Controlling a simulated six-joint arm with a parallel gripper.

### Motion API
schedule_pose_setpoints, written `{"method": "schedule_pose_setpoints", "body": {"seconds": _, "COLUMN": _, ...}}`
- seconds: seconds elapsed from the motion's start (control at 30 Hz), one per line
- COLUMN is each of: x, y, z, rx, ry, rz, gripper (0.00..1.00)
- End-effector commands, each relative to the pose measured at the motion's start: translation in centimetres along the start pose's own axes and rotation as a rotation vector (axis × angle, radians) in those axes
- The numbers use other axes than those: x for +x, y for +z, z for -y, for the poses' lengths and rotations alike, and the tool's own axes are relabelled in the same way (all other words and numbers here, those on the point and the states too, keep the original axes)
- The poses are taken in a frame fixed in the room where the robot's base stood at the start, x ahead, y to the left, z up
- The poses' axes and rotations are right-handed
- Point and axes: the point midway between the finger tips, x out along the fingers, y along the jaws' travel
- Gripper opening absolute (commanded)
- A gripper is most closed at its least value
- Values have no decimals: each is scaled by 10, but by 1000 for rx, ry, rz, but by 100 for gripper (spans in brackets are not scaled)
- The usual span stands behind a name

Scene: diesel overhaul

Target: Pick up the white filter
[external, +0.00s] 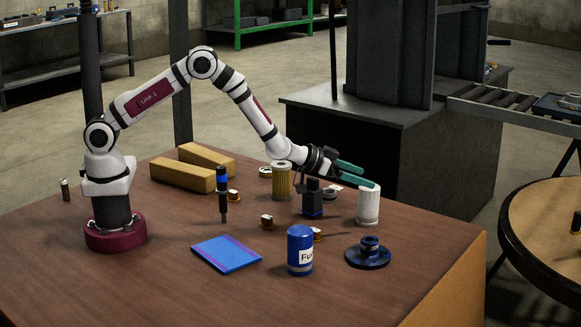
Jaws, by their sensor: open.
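The white filter (368,207) is a white cylinder standing upright near the back right of the brown table (165,285). My gripper (368,177) has two teal fingers, spread apart and pointing right. The lower finger's tip overlaps the top edge of the filter in the picture. I cannot tell whether it touches the filter or is above it. Nothing shows between the fingers.
Left of the filter stand a dark block-shaped part (313,205) and a tan filter (281,182). A blue "Fu..." can (300,250) and a dark blue flanged part (368,253) are in front. A blue booklet (227,253) lies farther left. The front table area is clear.

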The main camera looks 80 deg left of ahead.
Motion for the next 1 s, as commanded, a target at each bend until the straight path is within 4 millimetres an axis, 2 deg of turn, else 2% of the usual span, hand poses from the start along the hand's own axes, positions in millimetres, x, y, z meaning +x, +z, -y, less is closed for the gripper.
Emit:
{"method": "schedule_pose_setpoints", "body": {"seconds": 0.17, "x": 13, "y": 21, "z": 1, "rx": -9, "ry": -6, "rz": -20, "gripper": 100}}
{"method": "schedule_pose_setpoints", "body": {"seconds": 0.4, "x": 35, "y": 70, "z": 1, "rx": -11, "ry": -6, "rz": -18, "gripper": 100}}
{"method": "schedule_pose_setpoints", "body": {"seconds": 0.53, "x": 57, "y": 66, "z": 1, "rx": -11, "ry": -7, "rz": -21, "gripper": 100}}
{"method": "schedule_pose_setpoints", "body": {"seconds": 0.77, "x": 62, "y": 66, "z": 1, "rx": -10, "ry": -7, "rz": -18, "gripper": 100}}
{"method": "schedule_pose_setpoints", "body": {"seconds": 0.83, "x": 62, "y": 65, "z": 1, "rx": -10, "ry": -6, "rz": -19, "gripper": 93}}
{"method": "schedule_pose_setpoints", "body": {"seconds": 1.0, "x": 62, "y": 65, "z": 1, "rx": -10, "ry": -6, "rz": -18, "gripper": 62}}
